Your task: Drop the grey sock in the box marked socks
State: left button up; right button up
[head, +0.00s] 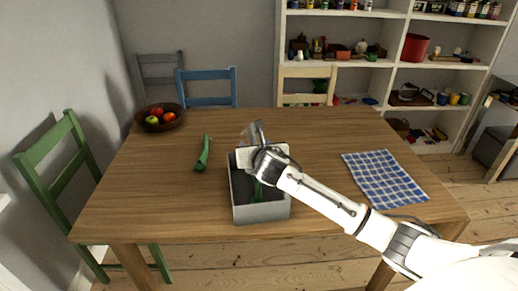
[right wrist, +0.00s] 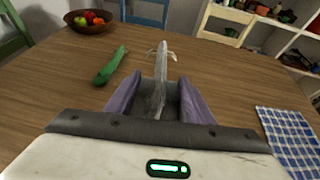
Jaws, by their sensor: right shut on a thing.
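The grey thing also shows in the head view (head: 259,131). I take it for the grey sock, but its shape is not clearly a sock's. I cannot read any marking on the box. Something dark green (head: 258,192) shows inside it, partly hidden by my arm. My left gripper is not in view.
A long green thing (head: 203,154) lies on the table left of the box. A fruit bowl (head: 160,118) stands at the back left, and a blue checked cloth (head: 384,178) lies at the right. Chairs surround the table. The table's front left is clear.

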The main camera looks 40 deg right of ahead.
jog(key=shift+d+f, duration=0.65)
jog(key=shift+f, duration=0.35)
jog(key=shift+f+b, duration=0.3)
jog(key=shift+f, duration=0.35)
notch_tip(320, 180, down, 4)
jog(key=b, duration=0.4)
jog(key=shift+f, duration=0.45)
jog(key=o, duration=1.1)
